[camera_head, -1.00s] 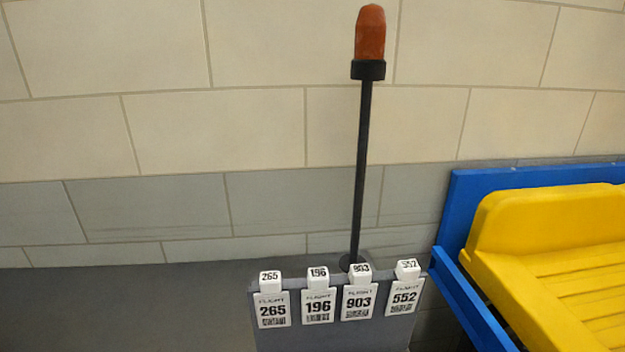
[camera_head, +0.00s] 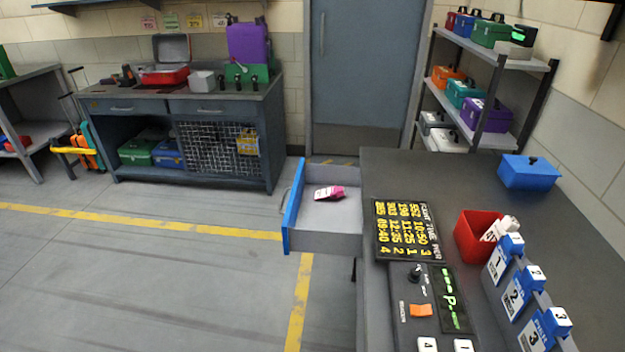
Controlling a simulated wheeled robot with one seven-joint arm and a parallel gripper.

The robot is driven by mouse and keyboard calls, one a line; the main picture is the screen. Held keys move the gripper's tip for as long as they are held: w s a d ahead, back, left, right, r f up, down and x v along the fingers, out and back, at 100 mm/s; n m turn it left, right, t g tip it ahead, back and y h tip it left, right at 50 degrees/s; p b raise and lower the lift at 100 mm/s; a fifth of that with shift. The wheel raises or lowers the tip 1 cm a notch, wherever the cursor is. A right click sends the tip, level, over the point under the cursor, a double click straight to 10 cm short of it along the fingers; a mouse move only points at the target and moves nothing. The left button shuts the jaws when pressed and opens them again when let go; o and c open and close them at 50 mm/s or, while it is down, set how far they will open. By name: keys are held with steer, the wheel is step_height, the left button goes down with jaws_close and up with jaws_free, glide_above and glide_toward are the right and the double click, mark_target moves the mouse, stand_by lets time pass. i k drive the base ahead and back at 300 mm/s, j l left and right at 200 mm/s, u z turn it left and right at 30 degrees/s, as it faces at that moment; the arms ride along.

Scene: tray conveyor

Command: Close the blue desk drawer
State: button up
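The blue desk drawer (camera_head: 294,206) stands pulled out to the left from the grey desk (camera_head: 440,172). Its front panel is blue, with a handle (camera_head: 285,200) on the outer face. Its inside is grey, and a pink item (camera_head: 330,192) lies in it. My gripper shows in no view, so its state and its distance from the drawer are hidden.
The desk top holds a flight board (camera_head: 405,229), a control panel (camera_head: 425,295), a red bin (camera_head: 477,236) and a blue box (camera_head: 529,172). A workbench (camera_head: 180,107) stands at the back left. Open floor (camera_head: 150,280) with yellow lines lies left of the drawer.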

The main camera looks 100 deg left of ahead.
mark_target(326, 225)
steer(key=u, duration=2.75)
